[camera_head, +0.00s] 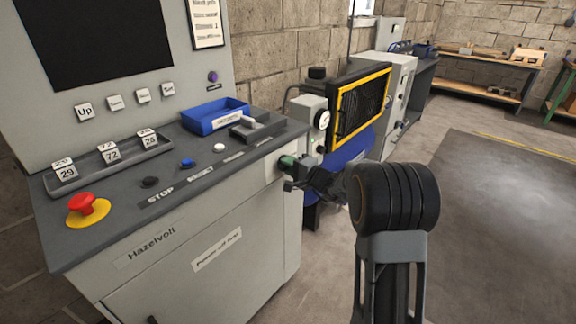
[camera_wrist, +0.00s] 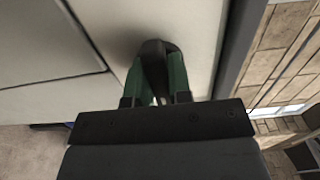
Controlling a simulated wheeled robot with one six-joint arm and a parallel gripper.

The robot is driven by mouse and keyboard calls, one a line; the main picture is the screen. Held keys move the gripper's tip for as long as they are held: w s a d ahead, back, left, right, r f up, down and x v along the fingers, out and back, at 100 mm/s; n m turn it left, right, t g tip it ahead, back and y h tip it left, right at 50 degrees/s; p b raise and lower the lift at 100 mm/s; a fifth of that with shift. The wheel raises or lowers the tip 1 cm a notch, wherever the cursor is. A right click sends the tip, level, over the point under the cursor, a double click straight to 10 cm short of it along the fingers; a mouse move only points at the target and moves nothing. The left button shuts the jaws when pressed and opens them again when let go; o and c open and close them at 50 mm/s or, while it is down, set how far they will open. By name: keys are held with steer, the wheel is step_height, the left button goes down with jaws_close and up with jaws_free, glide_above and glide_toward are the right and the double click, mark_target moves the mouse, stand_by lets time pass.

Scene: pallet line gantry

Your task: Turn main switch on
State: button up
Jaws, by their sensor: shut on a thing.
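My gripper (camera_wrist: 156,88) is at the grey cabinet's upper right front, just under the console top's edge. In the wrist view its two green fingers are closed on a dark knob, the main switch (camera_wrist: 153,50), on the pale panel. The switch's exact angle is hard to tell, as the fingers cover its sides. In the head view my gripper (camera_head: 290,163) shows as green tips against the cabinet's corner, and the switch is hidden there behind the fingers.
The console top carries a red emergency button (camera_head: 87,207), a blue tray (camera_head: 215,116), a grey tray of number tiles (camera_head: 108,165) and small buttons. A compressor with a yellow-framed grille (camera_head: 361,106) stands behind, to the right. The floor at the right (camera_head: 490,190) is clear.

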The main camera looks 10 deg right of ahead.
jaws_close()
steer(key=m+b, duration=0.1)
steer(key=m, duration=0.2)
steer(key=shift+f, duration=0.1)
steer(key=m, duration=0.5)
steer(key=shift+m, duration=0.4)
steer(key=m+p, duration=0.1)
steer(key=m, duration=0.3)
steer(key=m+p, duration=0.2)
steer(key=m, duration=0.3)
stand_by(0.3)
steer(key=o, duration=0.7)
jaws_free()
